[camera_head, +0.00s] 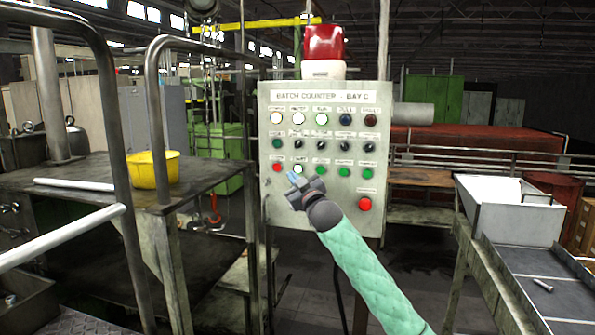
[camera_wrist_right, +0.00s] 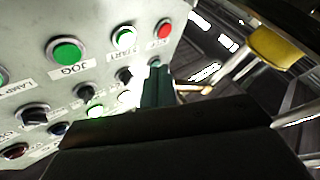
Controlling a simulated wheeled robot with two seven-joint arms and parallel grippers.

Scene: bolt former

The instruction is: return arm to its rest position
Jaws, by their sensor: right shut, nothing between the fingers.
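My right gripper (camera_head: 294,180) is in front of the lower left part of the grey control panel (camera_head: 350,150), labelled "BATCH COUNTER - BAY C". It is shut and empty, with its fingertips near the lowest button row. I cannot tell whether it touches the panel. My right arm, in a green quilted sleeve, reaches up from the bottom. A green JOG button (camera_wrist_right: 67,51) is farther left. My left gripper is not in view.
A red beacon (camera_head: 324,45) sits on top of the panel. At left are metal handrails (camera_head: 118,130) and a dark bench (camera_head: 90,170) with a yellow container (camera_head: 153,170). At right, a white bin (camera_head: 510,210) stands by a tray holding a bolt (camera_head: 543,285).

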